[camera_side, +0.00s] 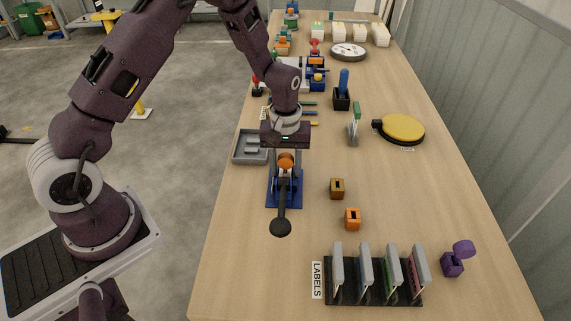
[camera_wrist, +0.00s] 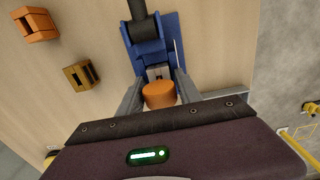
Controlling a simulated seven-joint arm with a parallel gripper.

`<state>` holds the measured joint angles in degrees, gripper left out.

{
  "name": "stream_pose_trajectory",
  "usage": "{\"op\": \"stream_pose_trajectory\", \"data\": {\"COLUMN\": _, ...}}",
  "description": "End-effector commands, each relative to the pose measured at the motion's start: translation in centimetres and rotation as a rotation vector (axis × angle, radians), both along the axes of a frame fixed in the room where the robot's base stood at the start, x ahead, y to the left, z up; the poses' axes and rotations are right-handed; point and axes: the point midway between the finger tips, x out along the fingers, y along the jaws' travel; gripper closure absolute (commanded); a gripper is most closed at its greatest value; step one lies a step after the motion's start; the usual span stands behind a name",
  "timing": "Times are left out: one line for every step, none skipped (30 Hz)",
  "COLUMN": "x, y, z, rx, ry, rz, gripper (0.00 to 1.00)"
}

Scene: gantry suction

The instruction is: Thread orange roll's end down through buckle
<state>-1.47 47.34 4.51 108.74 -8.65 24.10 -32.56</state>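The orange roll (camera_wrist: 160,96) sits between the two fingers of my gripper (camera_wrist: 160,88), which look closed against its sides. In the side view the roll (camera_side: 286,160) is just below my gripper (camera_side: 286,165), over the rear part of a blue lever device (camera_side: 271,188). The device's black lever (camera_side: 282,205) ends in a round knob toward the camera. I cannot make out the roll's loose end. An orange slotted block (camera_side: 352,219) and a brown slotted block (camera_side: 337,188) stand to the right; I cannot tell which part is the buckle.
A grey tray (camera_side: 250,147) lies behind, to the left. A purple block with a purple roll (camera_side: 453,263) stands at the front right, beside a black label rack (camera_side: 375,296). A yellow round pad (camera_side: 402,129) is further back. Table around the small blocks is clear.

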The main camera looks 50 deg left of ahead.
Motion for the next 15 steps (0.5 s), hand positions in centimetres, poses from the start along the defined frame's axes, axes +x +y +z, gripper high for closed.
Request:
{"op": "stream_pose_trajectory", "data": {"x": 0.0, "y": 0.0, "z": 0.0, "rx": 0.001, "ry": 0.001, "rz": 0.000, "gripper": 0.46}}
{"op": "stream_pose_trajectory", "data": {"x": 0.0, "y": 0.0, "z": 0.0, "rx": 0.001, "ry": 0.001, "rz": 0.000, "gripper": 0.40}}
{"op": "stream_pose_trajectory", "data": {"x": 0.0, "y": 0.0, "z": 0.0, "rx": 0.001, "ry": 0.001, "rz": 0.000, "gripper": 0.40}}
{"op": "stream_pose_trajectory", "data": {"x": 0.0, "y": 0.0, "z": 0.0, "rx": 0.001, "ry": 0.001, "rz": 0.000, "gripper": 0.40}}
{"op": "stream_pose_trajectory", "data": {"x": 0.0, "y": 0.0, "z": 0.0, "rx": 0.001, "ry": 0.001, "rz": 0.000, "gripper": 0.40}}
{"op": "stream_pose_trajectory", "data": {"x": 0.0, "y": 0.0, "z": 0.0, "rx": 0.001, "ry": 0.001, "rz": 0.000, "gripper": 0.40}}
{"op": "stream_pose_trajectory", "data": {"x": 0.0, "y": 0.0, "z": 0.0, "rx": 0.001, "ry": 0.001, "rz": 0.000, "gripper": 0.40}}
{"op": "stream_pose_trajectory", "data": {"x": 0.0, "y": 0.0, "z": 0.0, "rx": 0.001, "ry": 0.001, "rz": 0.000, "gripper": 0.40}}
{"op": "stream_pose_trajectory", "data": {"x": 0.0, "y": 0.0, "z": 0.0, "rx": 0.001, "ry": 0.001, "rz": 0.000, "gripper": 0.40}}
{"op": "stream_pose_trajectory", "data": {"x": 0.0, "y": 0.0, "z": 0.0, "rx": 0.001, "ry": 0.001, "rz": 0.000, "gripper": 0.40}}
{"op": "stream_pose_trajectory", "data": {"x": 0.0, "y": 0.0, "z": 0.2, "rx": 0.001, "ry": -0.001, "rz": 0.000, "gripper": 0.40}}
{"op": "stream_pose_trajectory", "data": {"x": 0.1, "y": 0.0, "z": 0.5, "rx": 0.001, "ry": -0.001, "rz": 0.000, "gripper": 0.40}}
{"op": "stream_pose_trajectory", "data": {"x": 0.1, "y": 0.1, "z": 1.0, "rx": 0.001, "ry": -0.003, "rz": 0.000, "gripper": 0.40}}
{"op": "stream_pose_trajectory", "data": {"x": 0.1, "y": 0.1, "z": 1.6, "rx": 0.001, "ry": -0.004, "rz": 0.000, "gripper": 0.40}}
{"op": "stream_pose_trajectory", "data": {"x": 0.1, "y": 0.1, "z": 2.5, "rx": 0.001, "ry": -0.006, "rz": 0.000, "gripper": 0.40}}
